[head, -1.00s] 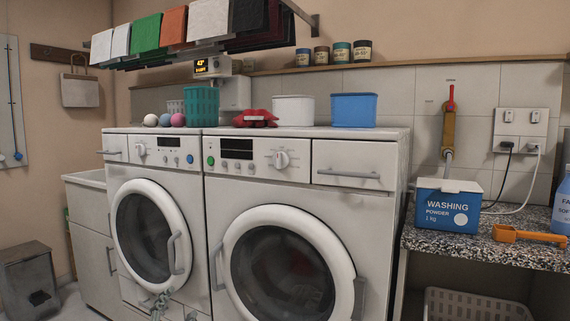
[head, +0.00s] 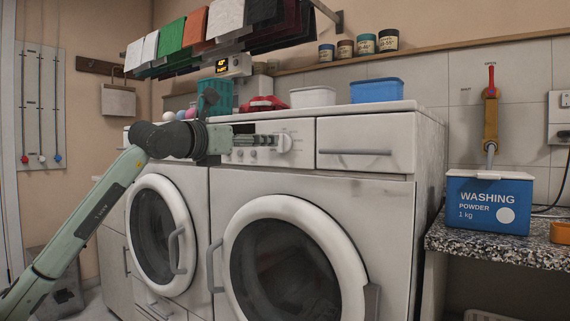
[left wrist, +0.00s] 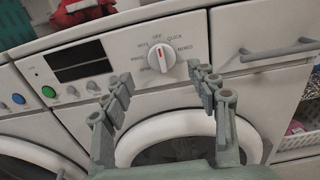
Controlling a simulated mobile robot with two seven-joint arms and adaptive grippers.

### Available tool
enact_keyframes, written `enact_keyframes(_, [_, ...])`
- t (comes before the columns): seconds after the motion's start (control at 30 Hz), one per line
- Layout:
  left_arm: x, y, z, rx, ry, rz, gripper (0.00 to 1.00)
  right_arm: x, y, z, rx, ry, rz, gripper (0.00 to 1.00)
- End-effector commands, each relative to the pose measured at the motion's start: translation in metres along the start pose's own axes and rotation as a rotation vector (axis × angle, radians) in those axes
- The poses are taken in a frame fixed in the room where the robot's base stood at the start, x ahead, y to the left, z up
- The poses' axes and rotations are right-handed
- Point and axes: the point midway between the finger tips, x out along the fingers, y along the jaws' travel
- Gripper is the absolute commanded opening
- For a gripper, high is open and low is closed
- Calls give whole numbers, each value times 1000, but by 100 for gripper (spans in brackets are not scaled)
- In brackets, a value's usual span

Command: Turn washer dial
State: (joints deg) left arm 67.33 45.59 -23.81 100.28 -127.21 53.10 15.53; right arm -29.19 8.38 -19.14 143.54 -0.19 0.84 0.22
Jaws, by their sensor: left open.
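The washer dial (head: 284,143) is a white knob on the right washer's panel. In the left wrist view the dial (left wrist: 162,58) shows a red mark on its upper part, pointing roughly at OFF. Small printed labels such as QUICK and MIXED surround it. My left gripper (head: 272,141) reaches in from the left in the head view and appears close to the dial. In the left wrist view the open left gripper (left wrist: 160,77) has one finger on each side below the dial, with nothing between them. Contact with the dial cannot be told. My right gripper is out of view.
The right washer has a green button (left wrist: 48,91), a dark display (left wrist: 77,60) and a drawer handle (head: 354,152) near the dial. Its round door (head: 338,232) is below. A hanging rack of cloths (head: 230,20) is above. A washing powder box (head: 488,203) stands right.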

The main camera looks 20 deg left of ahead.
Motion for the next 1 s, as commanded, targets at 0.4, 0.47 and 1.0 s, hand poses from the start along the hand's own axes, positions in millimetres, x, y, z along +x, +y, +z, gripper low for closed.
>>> enact_keyframes(0.4, [62, -3, 1, -4, 0, -6, 59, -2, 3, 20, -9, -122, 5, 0])
enact_keyframes(0.47, [67, -2, 0, -4, 0, -6, 59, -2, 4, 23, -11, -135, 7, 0])
enact_keyframes(1.0, [72, -3, 0, -3, 0, -6, 35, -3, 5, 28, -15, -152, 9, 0])
